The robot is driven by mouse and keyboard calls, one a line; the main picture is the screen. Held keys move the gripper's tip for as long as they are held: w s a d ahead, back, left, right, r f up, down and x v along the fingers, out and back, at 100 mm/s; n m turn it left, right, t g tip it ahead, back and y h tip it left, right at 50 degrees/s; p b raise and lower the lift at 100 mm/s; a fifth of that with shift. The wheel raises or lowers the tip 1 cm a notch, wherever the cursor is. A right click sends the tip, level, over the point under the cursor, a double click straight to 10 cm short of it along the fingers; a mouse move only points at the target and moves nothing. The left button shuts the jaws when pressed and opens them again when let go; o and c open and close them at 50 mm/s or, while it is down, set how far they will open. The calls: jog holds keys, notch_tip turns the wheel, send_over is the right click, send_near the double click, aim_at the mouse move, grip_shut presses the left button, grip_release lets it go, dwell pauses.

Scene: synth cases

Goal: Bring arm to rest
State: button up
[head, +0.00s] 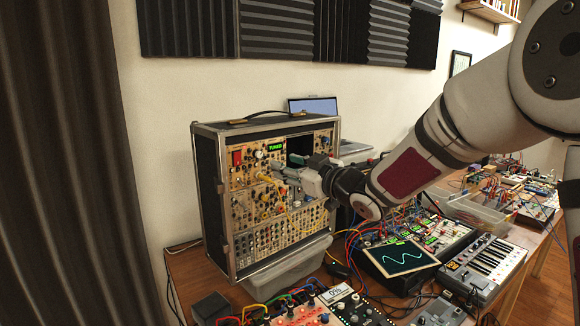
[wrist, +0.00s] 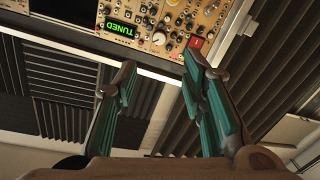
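My arm reaches in from the right in the head view, and my gripper (head: 284,172) is in front of the upper part of a modular synth case (head: 210,190). In the wrist view my gripper (wrist: 160,65) shows two teal-padded fingers spread apart with nothing between them. The case's tan panel (wrist: 160,25) shows at the top of that view, with a green "TUNED" display (wrist: 120,29) turned over. The gap between fingertips and panel is hard to judge. My gripper hides part of the panel in the head view.
A scope screen (head: 402,257), a small keyboard (head: 485,262), patch cables and other modules crowd the table to the right and front. A laptop (head: 313,106) is behind the case.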

dwell(0.3)
jog(key=s+d+r+m+g+h, duration=0.1)
jog(key=s+d+m+h, duration=0.6)
jog(key=s+d+h, duration=0.7)
jog(key=s+d+f+m+g+y, duration=0.1)
jog(key=s+d+f+g, duration=0.1)
jog(key=s, duration=0.7)
jog(key=s+d+f+m+g, duration=0.2)
jog(key=s+f+g, duration=0.1)
jog(key=s, duration=0.6)
jog(key=s+d+f+m+g+y, duration=0.1)
jog(key=s+d+f+g, duration=0.1)
jog(key=s, duration=0.7)
jog(key=shift+s+d+f+m+g+y, duration=0.15)
jog(key=shift+d+f+m+g+y, duration=0.15)
jog(key=shift+f, duration=0.4)
jog(key=shift+c, duration=0.2)
